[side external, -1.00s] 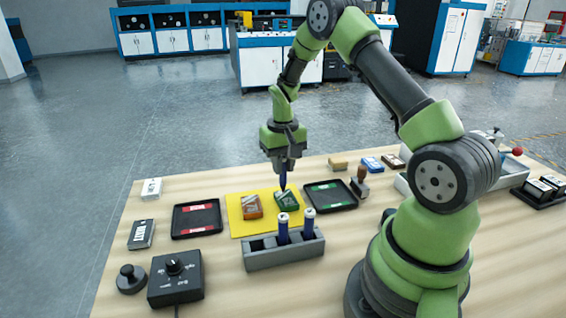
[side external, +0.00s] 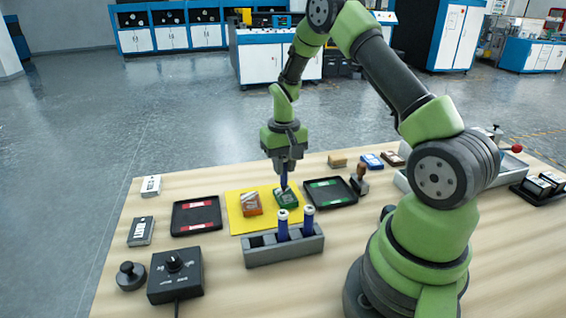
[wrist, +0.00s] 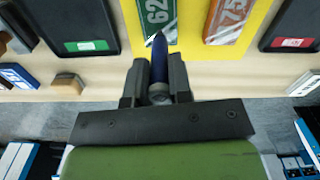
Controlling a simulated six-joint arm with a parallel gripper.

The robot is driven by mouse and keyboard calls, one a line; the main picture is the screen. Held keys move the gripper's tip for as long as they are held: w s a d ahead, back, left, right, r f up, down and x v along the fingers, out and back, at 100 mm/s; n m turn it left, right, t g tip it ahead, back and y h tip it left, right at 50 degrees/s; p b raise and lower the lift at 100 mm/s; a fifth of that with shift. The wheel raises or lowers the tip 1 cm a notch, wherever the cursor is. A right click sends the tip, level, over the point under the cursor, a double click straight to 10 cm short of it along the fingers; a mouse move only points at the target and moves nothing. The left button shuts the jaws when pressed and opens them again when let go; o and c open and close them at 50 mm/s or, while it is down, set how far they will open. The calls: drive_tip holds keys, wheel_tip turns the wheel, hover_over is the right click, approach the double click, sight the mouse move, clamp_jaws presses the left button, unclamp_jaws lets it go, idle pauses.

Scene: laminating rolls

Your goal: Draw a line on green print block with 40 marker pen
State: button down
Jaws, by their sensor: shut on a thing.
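My gripper (side external: 284,171) is shut on a dark blue marker pen (side external: 284,182), held upright with its tip down. The pen also shows between the fingers in the wrist view (wrist: 159,55); its number cannot be read. No clear drawn line can be made out.
An orange block (side external: 251,204) lies left of the green one. A grey rack (side external: 270,254) with two blue pens stands in front of the mat. Black trays with red (side external: 196,216) and green (side external: 327,193) labels flank it. A stamp (side external: 360,180) stands right of the green-labelled tray.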

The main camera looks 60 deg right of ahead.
drive_tip(key=shift+s+a, duration=0.55)
drive_tip(key=shift+s, duration=0.1)
drive_tip(key=shift+s+a, duration=0.25)
drive_tip(key=shift+s+a, duration=0.1)
drive_tip(key=shift+s, duration=0.05)
drive_tip(key=shift+s+a, duration=0.15)
idle(0.4)
wheel_tip(320, 180, up, 6)
idle(0.7)
